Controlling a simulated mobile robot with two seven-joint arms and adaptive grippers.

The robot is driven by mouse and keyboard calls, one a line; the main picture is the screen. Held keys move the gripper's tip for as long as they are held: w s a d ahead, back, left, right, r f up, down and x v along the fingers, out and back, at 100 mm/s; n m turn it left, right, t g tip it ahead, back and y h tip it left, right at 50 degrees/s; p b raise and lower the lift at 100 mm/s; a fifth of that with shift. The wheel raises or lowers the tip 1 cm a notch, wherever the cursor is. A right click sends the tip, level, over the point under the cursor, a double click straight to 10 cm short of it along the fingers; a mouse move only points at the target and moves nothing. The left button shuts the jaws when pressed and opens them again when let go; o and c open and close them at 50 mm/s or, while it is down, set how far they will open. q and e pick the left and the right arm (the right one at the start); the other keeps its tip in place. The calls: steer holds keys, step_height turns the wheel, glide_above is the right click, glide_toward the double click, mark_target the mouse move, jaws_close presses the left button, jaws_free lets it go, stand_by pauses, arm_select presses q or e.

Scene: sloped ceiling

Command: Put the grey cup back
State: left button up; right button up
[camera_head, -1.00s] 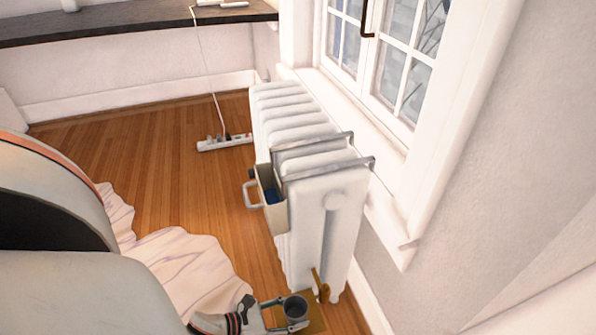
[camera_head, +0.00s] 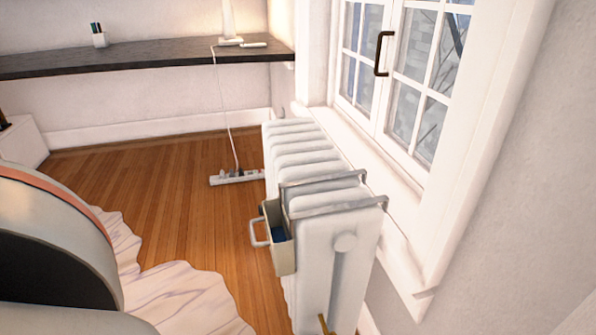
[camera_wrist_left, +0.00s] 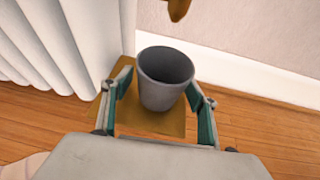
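The grey cup (camera_wrist_left: 165,78) is upright with its mouth visible in the left wrist view. It is between the two fingers of my left gripper (camera_wrist_left: 160,82), above or on a small brown wooden surface (camera_wrist_left: 150,124). The fingers are very close to its sides; I cannot tell whether both touch it or whether the cup is lifted. The cup and left gripper are outside the head view. My right gripper is in neither view.
A white radiator (camera_head: 302,152) stands below the window, with an open bin (camera_head: 280,245) hung on its side. A dark shelf (camera_head: 140,58) holds a pen cup (camera_head: 99,38). A power strip (camera_head: 237,177) lies on the wooden floor (camera_head: 165,200). A pale cloth (camera_head: 185,295) lies nearer.

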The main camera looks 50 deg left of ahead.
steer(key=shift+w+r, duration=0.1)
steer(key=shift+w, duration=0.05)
arm_select(q)
steer(key=shift+w+r+p, duration=0.2)
steer(key=shift+r+p, duration=0.15)
steer(key=p+v, duration=0.1)
steer(key=v, duration=1.1)
steer(key=shift+s+f, duration=0.15)
steer(key=shift+s, duration=0.05)
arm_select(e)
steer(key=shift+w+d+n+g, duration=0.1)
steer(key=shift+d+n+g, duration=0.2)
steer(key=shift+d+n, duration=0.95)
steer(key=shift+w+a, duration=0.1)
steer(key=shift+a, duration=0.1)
